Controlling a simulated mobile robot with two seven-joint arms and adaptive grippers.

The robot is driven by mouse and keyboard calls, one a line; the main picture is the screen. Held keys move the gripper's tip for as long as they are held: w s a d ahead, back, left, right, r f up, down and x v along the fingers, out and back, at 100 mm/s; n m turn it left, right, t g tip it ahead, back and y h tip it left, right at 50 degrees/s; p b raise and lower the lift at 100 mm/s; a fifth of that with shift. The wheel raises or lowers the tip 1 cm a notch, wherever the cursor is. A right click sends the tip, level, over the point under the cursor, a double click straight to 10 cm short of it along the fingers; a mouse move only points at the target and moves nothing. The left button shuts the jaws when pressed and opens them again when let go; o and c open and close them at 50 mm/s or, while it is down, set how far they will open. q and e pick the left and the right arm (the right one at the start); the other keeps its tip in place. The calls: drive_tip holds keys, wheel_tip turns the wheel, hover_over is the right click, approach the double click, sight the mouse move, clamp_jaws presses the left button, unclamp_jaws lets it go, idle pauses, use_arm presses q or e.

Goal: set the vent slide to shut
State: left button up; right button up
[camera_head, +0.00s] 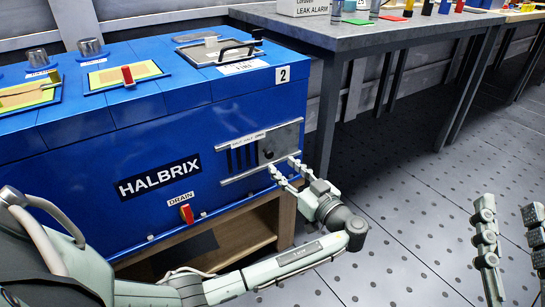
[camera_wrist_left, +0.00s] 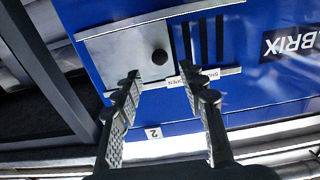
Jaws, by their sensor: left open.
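The vent slide is a grey metal plate (camera_head: 283,143) with a round dark knob (camera_head: 267,154), set between two rails on the front of the blue HALBRIX housing (camera_head: 160,140). The plate sits at the right of the vent, and dark slots (camera_head: 240,158) show uncovered to its left. A white position label (camera_head: 248,139) is on the upper rail. The left wrist view shows the knob (camera_wrist_left: 159,57) and plate (camera_wrist_left: 125,55) upside down. My left gripper (camera_head: 282,165) is open and empty in front of the plate, with the knob beyond its fingertips. My right gripper (camera_head: 509,208) is open and empty at the far right.
A red DRAIN handle (camera_head: 187,213) is on the housing's lower front. The housing's top carries a red lever (camera_head: 127,76), round knobs and a black-handled hatch (camera_head: 220,50). A grey table (camera_head: 390,36) stands close on the right. The floor before it is clear.

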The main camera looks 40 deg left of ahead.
sight(270, 155)
use_arm(q)
drive_tip(key=shift+x, duration=2.75)
clamp_jaws()
